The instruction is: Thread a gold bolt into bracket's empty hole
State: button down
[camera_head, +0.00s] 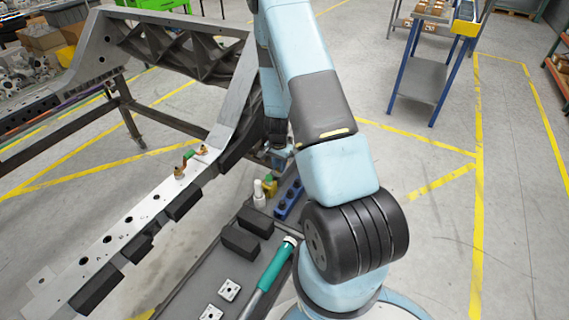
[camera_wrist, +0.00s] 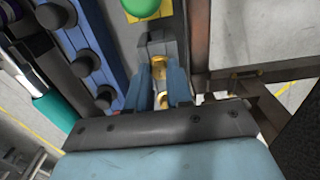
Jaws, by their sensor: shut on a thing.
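In the wrist view my gripper (camera_wrist: 161,82) is shut on a gold bolt (camera_wrist: 159,68), whose gold parts show between the two blue fingers. In the head view my gripper (camera_head: 277,156) hangs low beside the chassis beam, partly behind my own arm, and the bolt cannot be made out there. The long grey chassis rail (camera_head: 130,222) has several dark holes in its top face. Two gold bolts (camera_head: 180,171) stand on the rail near its bend, with a small green part by them. Which hole is the bracket's empty one I cannot tell.
A grey bench (camera_head: 190,288) below carries black blocks (camera_head: 240,241), white square plates (camera_head: 229,290), a teal-handled tool (camera_head: 269,268), a white bottle (camera_head: 259,195) and a blue rack (camera_head: 289,200) with black round pieces. The rack (camera_wrist: 111,72) also shows close left of my fingers. A blue-legged cart (camera_head: 418,78) stands behind.

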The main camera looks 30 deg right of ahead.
jog(key=shift+r, duration=0.1)
jog(key=shift+s+r, duration=0.1)
jog(key=shift+r, duration=2.55)
